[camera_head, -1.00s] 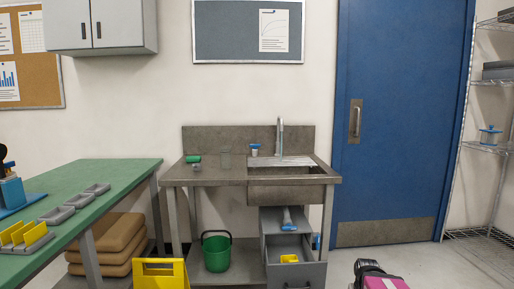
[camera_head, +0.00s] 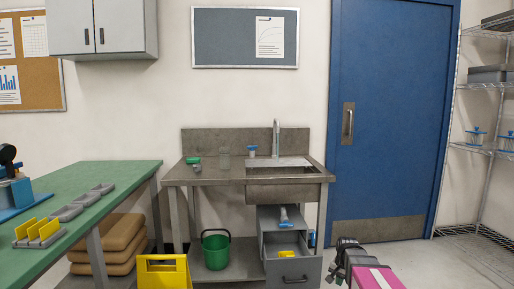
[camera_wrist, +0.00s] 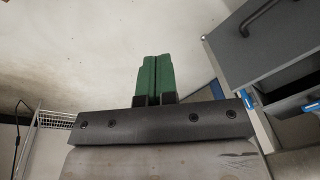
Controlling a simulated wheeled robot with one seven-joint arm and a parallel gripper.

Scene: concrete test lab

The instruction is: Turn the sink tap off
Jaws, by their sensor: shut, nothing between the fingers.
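The metal sink (camera_head: 284,188) is set into the right part of a grey steel counter against the back wall. Its tall upright tap (camera_head: 276,138) stands at the back of the basin. A small blue-topped item (camera_head: 252,149) stands just left of the tap; I cannot tell whether it is the tap's handle. Whether water runs is too small to tell. My gripper (camera_wrist: 155,64) has green fingers pressed together and empty in the wrist view. It touches nothing there and is well away from the tap. In the head view, my arm shows low on the right.
A half-open grey drawer (camera_head: 293,272) sits under the sink, and a grey drawer unit also shows in the wrist view (camera_wrist: 265,45). A green bucket (camera_head: 216,252) stands under the counter. A yellow floor sign (camera_head: 163,272) stands in front. A green workbench (camera_head: 105,176) is at left.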

